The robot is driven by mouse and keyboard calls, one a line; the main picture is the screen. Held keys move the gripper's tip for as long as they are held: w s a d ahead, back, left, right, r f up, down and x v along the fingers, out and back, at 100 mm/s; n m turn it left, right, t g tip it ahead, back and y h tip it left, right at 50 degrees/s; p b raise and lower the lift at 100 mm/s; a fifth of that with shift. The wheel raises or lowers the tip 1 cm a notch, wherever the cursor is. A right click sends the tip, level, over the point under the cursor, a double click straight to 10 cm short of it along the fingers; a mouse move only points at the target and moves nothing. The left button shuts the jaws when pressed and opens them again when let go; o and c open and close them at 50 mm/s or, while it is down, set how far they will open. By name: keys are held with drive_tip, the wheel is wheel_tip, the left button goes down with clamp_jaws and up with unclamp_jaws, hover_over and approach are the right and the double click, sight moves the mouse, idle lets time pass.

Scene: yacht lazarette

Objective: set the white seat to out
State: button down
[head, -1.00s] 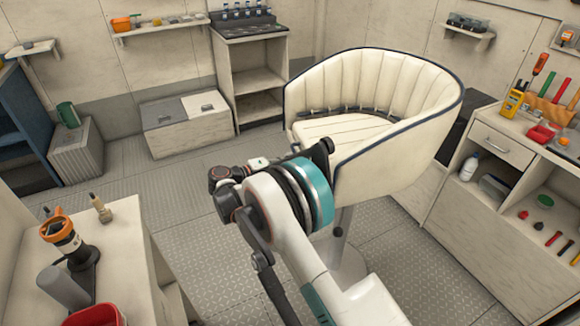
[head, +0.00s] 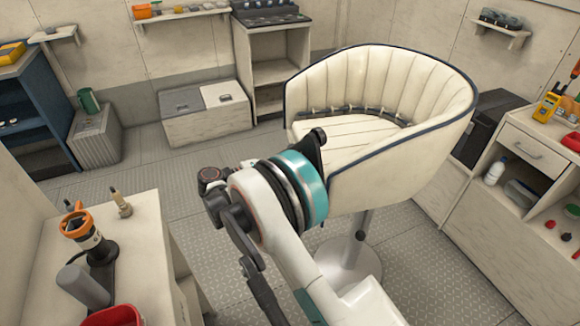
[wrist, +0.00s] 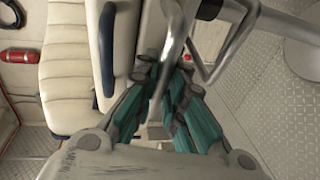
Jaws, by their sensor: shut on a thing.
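The white seat (head: 400,95) is a tub-shaped chair with a ribbed back and dark blue piping. It stands on a round metal pedestal (head: 352,245) in the middle of the head view. My arm reaches to its near left side, and my gripper is hidden there behind my arm. In the wrist view my gripper (wrist: 165,80) is shut on a bent metal bar (wrist: 176,35) beside the seat. The seat's white cushion (wrist: 70,75) fills the left of that view. The exact contact between fingers and bar is partly hidden.
A bench (head: 135,235) with an orange-topped device stands at left front. A drawer cabinet (head: 520,165) stands close to the seat's right. A low locker (head: 205,115) and a shelf unit (head: 272,60) are behind. Metal-plate floor is clear at left.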

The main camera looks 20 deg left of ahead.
drive_tip(key=shift+s+a, duration=0.15)
drive_tip(key=shift+a, duration=0.15)
drive_tip(key=c, duration=1.7)
unclamp_jaws()
drive_tip(key=shift+o, duration=0.2)
drive_tip(key=shift+d, duration=0.1)
drive_tip(key=v, duration=0.7)
drive_tip(key=shift+a, duration=0.2)
drive_tip(key=shift+s, duration=0.1)
